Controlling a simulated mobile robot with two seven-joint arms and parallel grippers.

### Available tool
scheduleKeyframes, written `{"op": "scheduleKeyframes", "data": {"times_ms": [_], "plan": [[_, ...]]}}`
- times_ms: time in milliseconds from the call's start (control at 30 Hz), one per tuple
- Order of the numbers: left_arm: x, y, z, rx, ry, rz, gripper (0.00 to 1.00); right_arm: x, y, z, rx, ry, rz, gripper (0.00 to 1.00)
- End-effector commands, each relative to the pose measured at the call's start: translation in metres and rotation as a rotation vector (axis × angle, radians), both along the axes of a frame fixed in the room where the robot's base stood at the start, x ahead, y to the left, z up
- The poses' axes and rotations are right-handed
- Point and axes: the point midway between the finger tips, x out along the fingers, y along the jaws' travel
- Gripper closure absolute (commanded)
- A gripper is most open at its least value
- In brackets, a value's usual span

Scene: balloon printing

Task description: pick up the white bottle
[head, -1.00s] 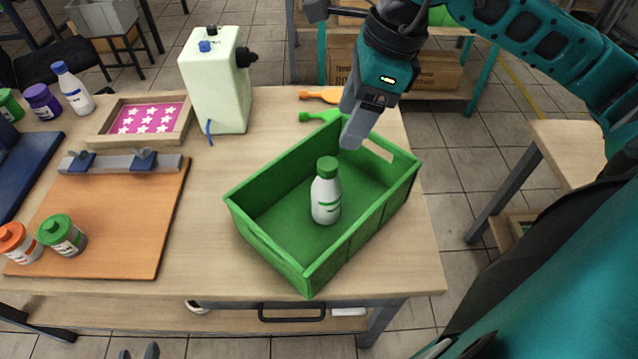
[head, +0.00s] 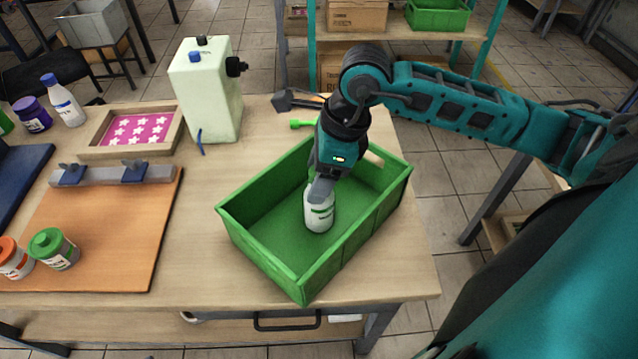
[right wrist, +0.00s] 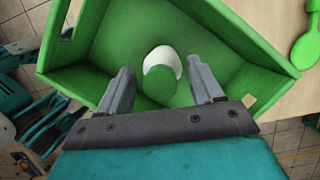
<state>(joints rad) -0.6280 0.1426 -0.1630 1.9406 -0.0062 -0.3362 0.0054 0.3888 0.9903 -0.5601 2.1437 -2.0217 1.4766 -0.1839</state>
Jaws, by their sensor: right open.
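The white bottle (head: 319,214) stands upright on the floor of the green crate (head: 262,256). My right gripper (head: 321,192) is above it and hides its cap in the head view. In the right wrist view the bottle's green cap (right wrist: 153,88) and white shoulder (right wrist: 165,59) lie between the two open fingers (right wrist: 160,70), with a gap on either side. Another white bottle (head: 65,104), with a blue cap, stands at the far left of the table. My left gripper is not in view.
The crate walls surround the bottle and my right gripper. A pale green machine (head: 211,95) and a framed pink star print (head: 138,130) stand behind to the left. Jars with green (head: 55,249) and orange lids sit on the orange board (head: 120,230).

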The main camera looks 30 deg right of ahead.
Motion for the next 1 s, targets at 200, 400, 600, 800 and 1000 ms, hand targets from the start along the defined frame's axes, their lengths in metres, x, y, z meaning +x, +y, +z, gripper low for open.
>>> {"op": "scheduleKeyframes", "data": {"times_ms": [200, 400, 600, 800, 1000], "plan": [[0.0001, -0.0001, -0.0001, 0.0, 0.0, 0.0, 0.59, -0.0001, -0.0002, 0.0003, 0.0, 0.0, 0.0, 0.42], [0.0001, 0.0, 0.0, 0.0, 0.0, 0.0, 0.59, -0.0001, -0.0003, 0.0005, 0.0, 0.0, 0.0, 0.61], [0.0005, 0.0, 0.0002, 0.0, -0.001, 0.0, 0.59, 0.0, -0.0004, 0.0006, -0.001, -0.001, 0.0, 0.8], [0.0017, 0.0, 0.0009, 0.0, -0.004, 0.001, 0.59, 0.0, -0.0004, 0.0007, -0.001, -0.001, 0.0, 0.99], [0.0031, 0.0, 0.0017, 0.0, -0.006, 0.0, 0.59, 0.0, -0.0004, 0.0008, -0.001, -0.001, 0.0, 1.0]]}}
